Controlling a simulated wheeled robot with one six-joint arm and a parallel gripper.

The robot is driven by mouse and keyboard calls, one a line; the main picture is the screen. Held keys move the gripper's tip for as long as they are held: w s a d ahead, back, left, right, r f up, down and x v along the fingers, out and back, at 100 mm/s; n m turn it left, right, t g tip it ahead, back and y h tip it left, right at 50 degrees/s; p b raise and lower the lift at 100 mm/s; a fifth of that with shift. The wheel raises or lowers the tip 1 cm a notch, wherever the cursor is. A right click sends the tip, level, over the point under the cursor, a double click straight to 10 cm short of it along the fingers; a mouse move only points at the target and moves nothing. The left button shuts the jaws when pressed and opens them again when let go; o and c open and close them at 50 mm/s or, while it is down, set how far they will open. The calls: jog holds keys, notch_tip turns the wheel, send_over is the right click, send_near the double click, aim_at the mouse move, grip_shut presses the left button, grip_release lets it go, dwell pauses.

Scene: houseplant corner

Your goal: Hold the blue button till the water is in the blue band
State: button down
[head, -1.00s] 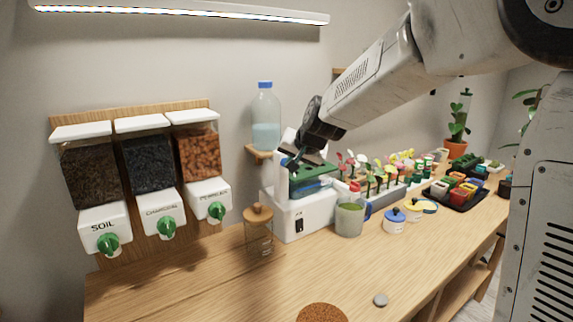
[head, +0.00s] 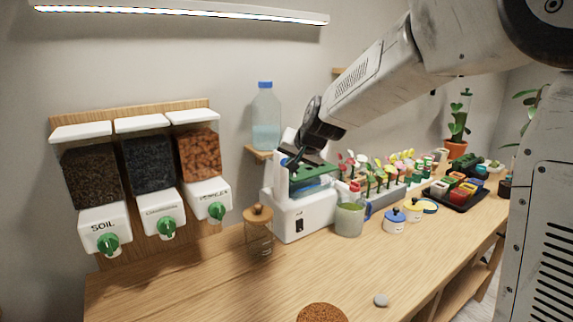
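A white machine (head: 306,215) with a black switch on its front stands on the bench. A green part (head: 314,172) sits on its top, with something blue just below it. My gripper (head: 297,160) is at the top of the machine, pointing down beside its white upright. Its fingertips are small and dark here, so I cannot tell whether they are open or shut, or touching. I cannot make out a blue button; the gripper and green part may hide it. A clear bottle (head: 265,122) with a blue cap holds pale blue water on a wall shelf. I see no blue band clearly.
A jug (head: 350,219) of greenish liquid stands right of the machine, a cork-topped jar (head: 258,232) left of it. Lidded pots (head: 394,221) and a flower rack (head: 385,187) are further right. Wall dispensers (head: 140,180) hang left. The front bench is mostly clear.

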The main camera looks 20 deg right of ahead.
dwell(0.8)
jog(key=shift+s+d, duration=0.3)
jog(key=shift+s, duration=0.55)
jog(key=s, duration=0.1)
jog(key=s+d, duration=0.1)
jog(key=s, duration=0.2)
jog(key=shift+s+d, duration=0.25)
jog(key=shift+s, duration=0.15)
